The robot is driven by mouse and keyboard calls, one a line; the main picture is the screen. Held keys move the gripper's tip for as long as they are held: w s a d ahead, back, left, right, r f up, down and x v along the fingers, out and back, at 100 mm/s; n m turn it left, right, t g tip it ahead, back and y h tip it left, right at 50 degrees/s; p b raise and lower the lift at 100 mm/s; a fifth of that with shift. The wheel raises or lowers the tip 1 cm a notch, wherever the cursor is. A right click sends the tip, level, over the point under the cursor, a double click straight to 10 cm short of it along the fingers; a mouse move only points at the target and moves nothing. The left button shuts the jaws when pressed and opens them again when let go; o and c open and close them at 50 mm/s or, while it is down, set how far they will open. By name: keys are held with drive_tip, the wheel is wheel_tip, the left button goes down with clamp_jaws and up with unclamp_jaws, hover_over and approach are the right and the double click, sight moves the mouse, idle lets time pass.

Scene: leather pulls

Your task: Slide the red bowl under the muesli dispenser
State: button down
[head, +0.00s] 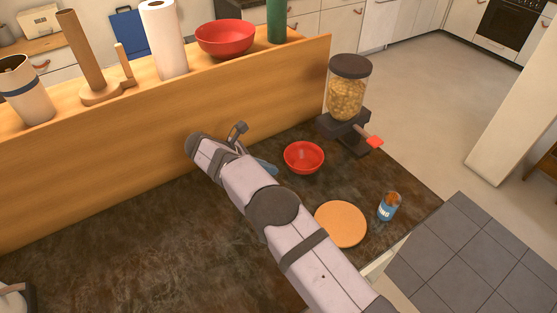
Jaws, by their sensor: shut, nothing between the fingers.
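A small red bowl (304,157) sits upright and apparently empty on the dark counter, in the middle of the head view. The muesli dispenser (347,92) stands behind it and to its right, with a clear jar of muesli, a dark base and a red-tipped lever (374,141). The bowl is in front of and left of the dispenser's base, not under it. My gripper (266,167) is mostly hidden behind my arm; a bluish part shows just left of the bowl. It is shut and holds nothing. I cannot tell whether it touches the bowl.
A round wooden board (341,224) and a small blue-labelled jar (389,206) lie in front of the bowl, near the counter's right edge. A wooden ledge (150,140) runs behind, carrying a larger red bowl (226,38), a paper roll (164,38) and other items.

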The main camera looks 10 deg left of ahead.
sight(286, 159)
drive_tip(key=shift+w+d+r+p, duration=0.1)
drive_tip(key=shift+w+d+p, duration=0.6)
drive_tip(key=shift+w+d, duration=0.55)
drive_tip(key=shift+s, duration=0.1)
drive_tip(key=w+d, duration=0.2)
drive_tip(key=d, duration=0.1)
drive_tip(key=w+d+b, duration=0.1)
drive_tip(key=w+d, duration=0.1)
drive_tip(key=w, duration=0.1)
drive_tip(key=shift+d, duration=0.4)
drive_tip(key=shift+s, duration=0.1)
drive_tip(key=shift+s+a, duration=0.3)
drive_tip(key=shift+a, duration=0.2)
drive_tip(key=s+a, duration=0.2)
drive_tip(key=shift+s+a+r, duration=0.2)
drive_tip(key=shift+a+r, duration=0.1)
drive_tip(key=shift+a, duration=0.1)
drive_tip(key=b+v, duration=0.3)
drive_tip(key=v, duration=0.6)
